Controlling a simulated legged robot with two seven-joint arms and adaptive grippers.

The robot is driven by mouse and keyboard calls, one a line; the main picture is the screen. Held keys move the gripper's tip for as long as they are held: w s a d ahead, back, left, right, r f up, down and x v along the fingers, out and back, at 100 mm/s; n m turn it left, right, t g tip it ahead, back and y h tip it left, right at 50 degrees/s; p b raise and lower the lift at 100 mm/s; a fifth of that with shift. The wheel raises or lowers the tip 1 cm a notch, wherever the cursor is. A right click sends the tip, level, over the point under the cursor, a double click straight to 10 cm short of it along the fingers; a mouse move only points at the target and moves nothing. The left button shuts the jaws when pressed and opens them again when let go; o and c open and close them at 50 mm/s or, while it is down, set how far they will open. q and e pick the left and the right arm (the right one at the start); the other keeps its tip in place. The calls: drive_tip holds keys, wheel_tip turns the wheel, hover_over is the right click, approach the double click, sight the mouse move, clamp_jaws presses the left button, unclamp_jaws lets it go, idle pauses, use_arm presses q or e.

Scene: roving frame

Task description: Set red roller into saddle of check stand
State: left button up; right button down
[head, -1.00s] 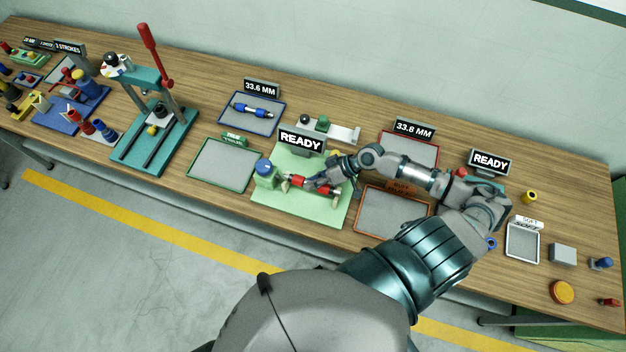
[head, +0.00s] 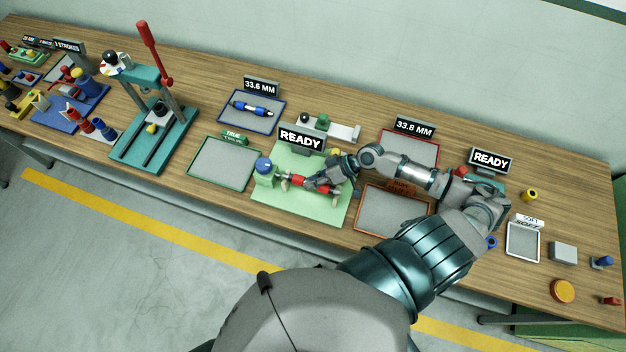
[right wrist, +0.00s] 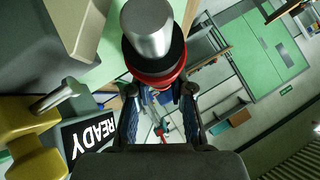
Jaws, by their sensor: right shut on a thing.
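The red roller (head: 298,181) has red bands and pale shaft ends. It lies over the light green check stand (head: 293,213), near the stand's pale upright supports (head: 338,199). My right gripper (head: 316,183) is shut around the roller's middle and hides part of it. In the right wrist view the roller (right wrist: 153,70) shows end-on, with a silver shaft end and a red band, between the fingers of my right gripper (right wrist: 160,100). I cannot tell whether the shaft touches the saddle. My left gripper is not in view.
A READY sign (head: 301,139) stands behind the roller, and a blue-topped post (head: 264,166) at its left. Empty trays flank the stand: a green one (head: 223,185) at left, an orange-rimmed one (head: 360,229) at right. A teal press (head: 137,163) stands farther left.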

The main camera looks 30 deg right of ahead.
drive_tip(key=shift+f, duration=0.15)
drive_tip(key=shift+f+b, duration=0.55)
drive_tip(key=shift+f, duration=0.1)
drive_tip(key=c, duration=0.9)
unclamp_jaws()
drive_tip(key=shift+c, duration=0.2)
drive_tip(key=shift+o, duration=0.2)
drive_tip(key=o, duration=0.6)
drive_tip(key=shift+a+r, duration=0.1)
drive_tip(key=shift+d, duration=0.2)
